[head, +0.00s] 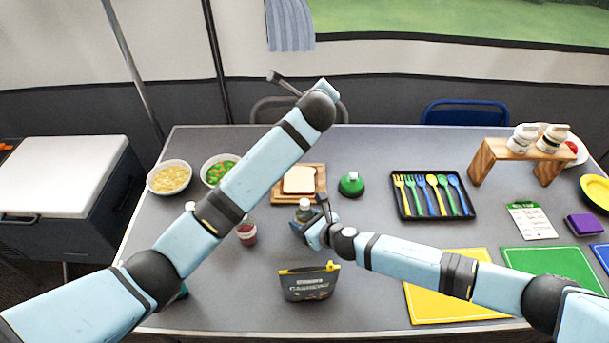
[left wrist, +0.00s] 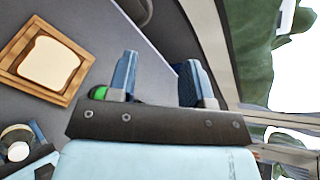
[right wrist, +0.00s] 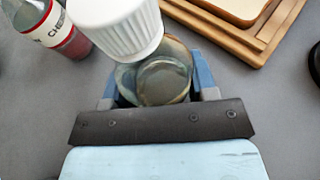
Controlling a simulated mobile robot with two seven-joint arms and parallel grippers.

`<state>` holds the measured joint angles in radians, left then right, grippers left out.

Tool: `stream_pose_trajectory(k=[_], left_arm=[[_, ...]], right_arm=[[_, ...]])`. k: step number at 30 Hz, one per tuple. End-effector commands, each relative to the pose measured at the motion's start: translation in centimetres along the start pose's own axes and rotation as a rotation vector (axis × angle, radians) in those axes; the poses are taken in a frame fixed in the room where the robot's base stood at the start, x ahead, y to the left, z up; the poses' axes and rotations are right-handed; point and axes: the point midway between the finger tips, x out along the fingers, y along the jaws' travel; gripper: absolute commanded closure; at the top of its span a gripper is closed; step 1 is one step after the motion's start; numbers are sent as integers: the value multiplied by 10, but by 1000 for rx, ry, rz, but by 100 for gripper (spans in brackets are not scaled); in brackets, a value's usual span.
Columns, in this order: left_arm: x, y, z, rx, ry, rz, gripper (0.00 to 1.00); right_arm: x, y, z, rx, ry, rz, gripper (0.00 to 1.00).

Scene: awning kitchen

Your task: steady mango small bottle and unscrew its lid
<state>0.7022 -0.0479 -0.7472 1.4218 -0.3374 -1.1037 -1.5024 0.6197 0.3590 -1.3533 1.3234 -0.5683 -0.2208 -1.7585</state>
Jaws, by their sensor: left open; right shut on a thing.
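A small clear bottle (right wrist: 155,80) with a white ribbed lid (right wrist: 118,25) stands upright in my right gripper (right wrist: 155,95), which is shut around its body. In the head view, the bottle's lid (head: 304,203) shows just above my right gripper (head: 300,228). I cannot read a label on it, and the fingers hide part of its body. My left gripper (left wrist: 158,68) is open and empty, raised high beyond the back of the table in the head view (head: 330,88). It is well apart from the bottle.
A cherry bottle (head: 246,232) stands left of the held bottle. A bread board (head: 283,198) and green round bottle (head: 351,184) are behind. A dark pouch (head: 307,286) stands in front. Two bowls (head: 170,178) (head: 208,177) are back left; a cutlery tray (head: 400,208) is right.

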Motion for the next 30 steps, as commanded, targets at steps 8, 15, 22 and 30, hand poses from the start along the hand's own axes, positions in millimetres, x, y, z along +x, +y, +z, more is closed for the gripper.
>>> stream_pose_trajectory(k=[8,15,22,30], left_arm=[[-31,91,-60,-64,403,543,54],[-74,125,-90,-25,699,795,54],[-84,138,-101,-5,784,856,54],[-68,165,-126,-5,782,855,54]], right_arm=[[0,0,0,0,0,0,100],[0,0,0,0,0,0,100],[0,0,0,0,0,0,100],[0,0,0,0,0,0,100]])
